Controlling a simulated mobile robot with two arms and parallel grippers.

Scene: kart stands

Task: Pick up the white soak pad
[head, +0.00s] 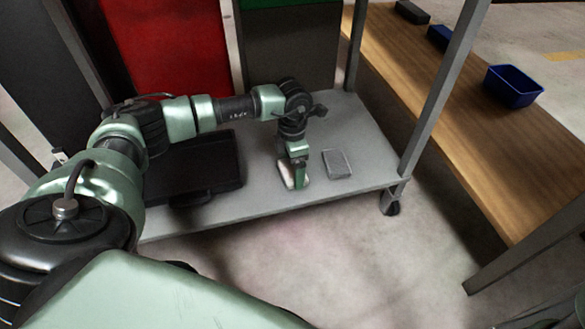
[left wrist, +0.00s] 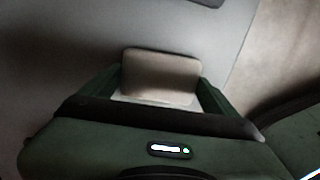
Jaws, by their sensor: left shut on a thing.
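The white soak pad (head: 286,173) is at my left gripper, low over the grey shelf of the cart (head: 262,192). My left gripper (head: 295,180) points down and is shut on the pad. In the left wrist view the pad (left wrist: 160,76) sits between the two green fingers (left wrist: 160,92) and looks beige in the shade. I cannot tell whether the pad still touches the shelf. My right gripper is not in view.
A grey rectangular pad or block (head: 338,164) lies on the shelf just right of my left gripper. A black case (head: 205,165) lies to the left. A cart post (head: 440,90) rises at right. A wooden bench (head: 455,130) holds a blue bin (head: 513,86).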

